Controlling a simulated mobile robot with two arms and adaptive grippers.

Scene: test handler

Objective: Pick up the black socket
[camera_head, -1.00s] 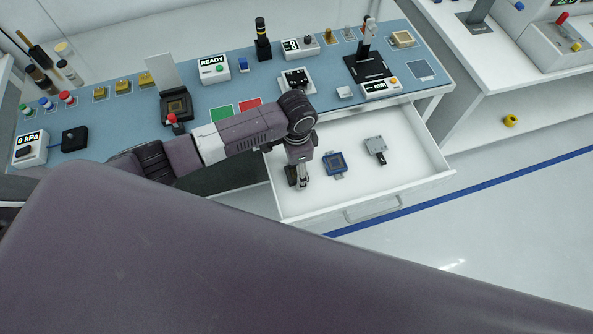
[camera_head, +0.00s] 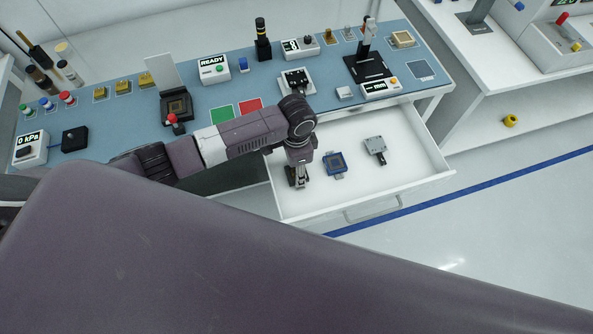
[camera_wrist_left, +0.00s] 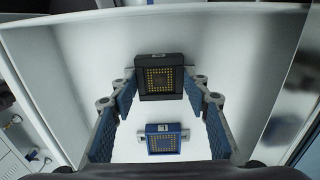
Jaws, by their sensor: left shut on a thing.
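The black socket (camera_wrist_left: 159,73), with a grid of gold contacts, sits between the fingertips of my left gripper (camera_wrist_left: 160,80) in the left wrist view. The blue finger pads stand on both sides of it and the gripper is shut on it. In the head view my left gripper (camera_head: 298,181) points down at the left side of the open drawer, and it largely hides the socket. Whether the socket touches the drawer floor I cannot tell. My right gripper is not in view.
A blue socket (camera_head: 335,163) and a grey socket (camera_head: 375,146) lie to the right in the white drawer (camera_head: 400,185). The blue one also shows in the left wrist view (camera_wrist_left: 163,147). The drawer walls surround the gripper; the bench (camera_head: 205,99) above holds several devices.

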